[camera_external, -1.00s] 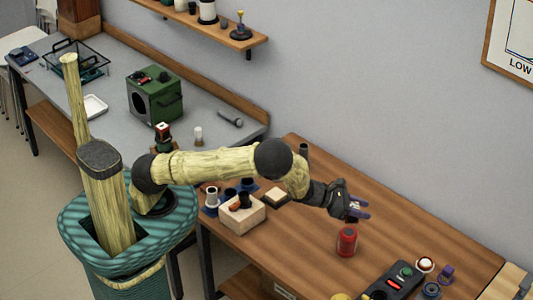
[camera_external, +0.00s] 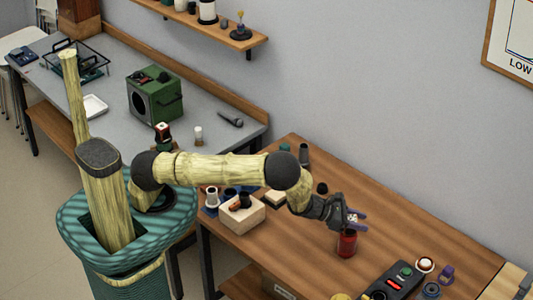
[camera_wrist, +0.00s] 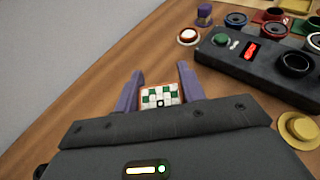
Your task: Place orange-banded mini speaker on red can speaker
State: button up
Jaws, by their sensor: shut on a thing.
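The red can speaker (camera_external: 347,246) stands upright on the brown wooden table. My gripper (camera_external: 357,221) is directly above it, pointing down, and partly covers its top. In the wrist view my gripper (camera_wrist: 159,92) has its two purple fingers shut on the orange-banded mini speaker (camera_wrist: 161,97). That speaker shows a green-and-white checkered top with an orange edge. The fingers hide most of it in the external view. I cannot tell whether its underside touches the can. The can is not visible in the wrist view.
A dark console (camera_external: 389,284) with buttons lies to the right of the can. A round cream-and-red piece (camera_external: 426,264) and a purple piece (camera_external: 447,273) stand beyond it. The table behind the can is clear.

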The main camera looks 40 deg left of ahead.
jog(key=shift+f, duration=0.2)
jog(key=o, duration=1)
jog(key=shift+r, duration=0.1)
jog(key=shift+r, duration=0.15)
jog(key=shift+s+a+r+b, duration=0.15)
jog(key=shift+s+a+b, duration=0.15)
jog(key=shift+s+a, duration=0.15)
jog(key=b+v, duration=0.2)
jog(key=v, duration=0.8)
jog(key=shift+s+a+r+b, duration=0.1)
jog(key=shift+s+a+b, duration=0.15)
jog(key=shift+b, duration=0.1)
